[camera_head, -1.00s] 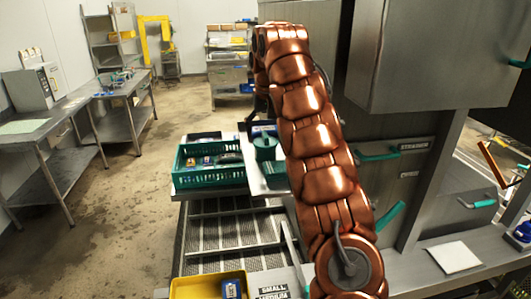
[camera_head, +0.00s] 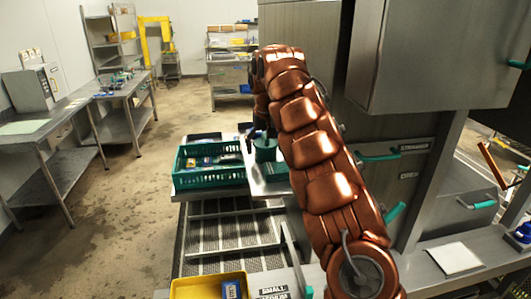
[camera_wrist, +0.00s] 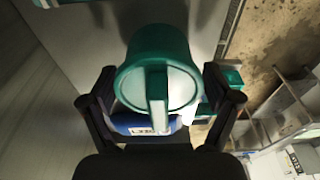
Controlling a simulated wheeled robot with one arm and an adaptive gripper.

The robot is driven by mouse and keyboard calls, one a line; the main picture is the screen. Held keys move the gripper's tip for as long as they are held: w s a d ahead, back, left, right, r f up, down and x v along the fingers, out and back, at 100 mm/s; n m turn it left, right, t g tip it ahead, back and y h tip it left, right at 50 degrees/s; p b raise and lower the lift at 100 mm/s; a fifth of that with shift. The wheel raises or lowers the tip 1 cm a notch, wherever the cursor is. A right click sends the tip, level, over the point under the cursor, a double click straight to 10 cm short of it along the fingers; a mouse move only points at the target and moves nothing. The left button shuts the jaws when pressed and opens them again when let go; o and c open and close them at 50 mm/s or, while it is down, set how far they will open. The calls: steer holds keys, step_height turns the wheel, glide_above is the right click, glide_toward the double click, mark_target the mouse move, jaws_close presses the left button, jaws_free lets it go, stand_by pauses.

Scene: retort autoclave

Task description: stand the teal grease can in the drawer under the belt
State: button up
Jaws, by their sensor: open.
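The teal grease can (camera_head: 265,151) stands on a grey metal surface (camera_head: 257,185) beside the crate. In the head view my gripper (camera_head: 258,132) is dark and partly hidden by my arm, right at the can. I cannot make out a drawer under the belt for certain.
A teal crate (camera_head: 210,178) with several packets stands left of the can. A blue labelled item (camera_wrist: 145,123) lies behind the can in the wrist view. A slatted metal belt (camera_head: 232,235) runs in front. A yellow bin (camera_head: 200,289) is nearest. Steel cabinets stand right.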

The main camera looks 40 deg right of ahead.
steer(key=shift+f, duration=0.35)
steer(key=shift+d, duration=0.1)
steer(key=shift+c, duration=0.2)
steer(key=c, duration=1.1)
steer(key=shift+w+r, duration=0.1)
